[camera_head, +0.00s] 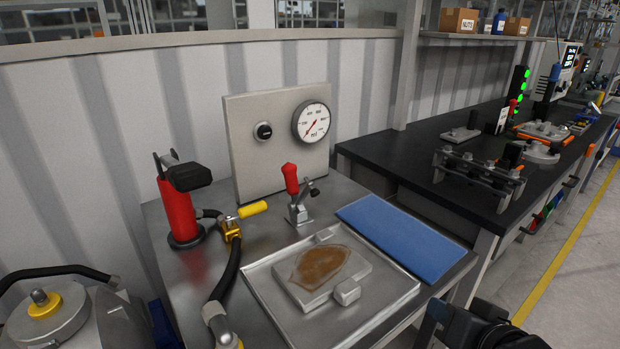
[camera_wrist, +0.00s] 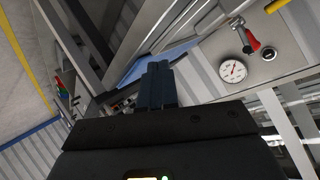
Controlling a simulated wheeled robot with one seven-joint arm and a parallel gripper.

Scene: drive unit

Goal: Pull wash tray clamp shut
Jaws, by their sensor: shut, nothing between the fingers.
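The wash tray (camera_head: 268,304) is a shallow metal tray at the front of the steel table, holding a grey block with a brown stain (camera_head: 322,264). The clamp (camera_head: 298,196) stands behind the tray, with its red handle (camera_head: 291,179) pointing up. The red handle also shows near the top right of the wrist view (camera_wrist: 252,45). My gripper (camera_wrist: 158,68) is shut and empty in the wrist view, apart from the clamp. In the head view, a dark part of my arm shows at the bottom right, to the right of the tray; the fingertips cannot be made out there.
A blue mat (camera_head: 402,236) lies right of the clamp. A gauge panel (camera_head: 262,150) stands behind it. A red cylinder (camera_head: 177,212), a yellow-handled valve (camera_head: 251,210) and a black hose (camera_head: 229,268) are on the left. A black workbench (camera_head: 380,152) with fixtures stands at right.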

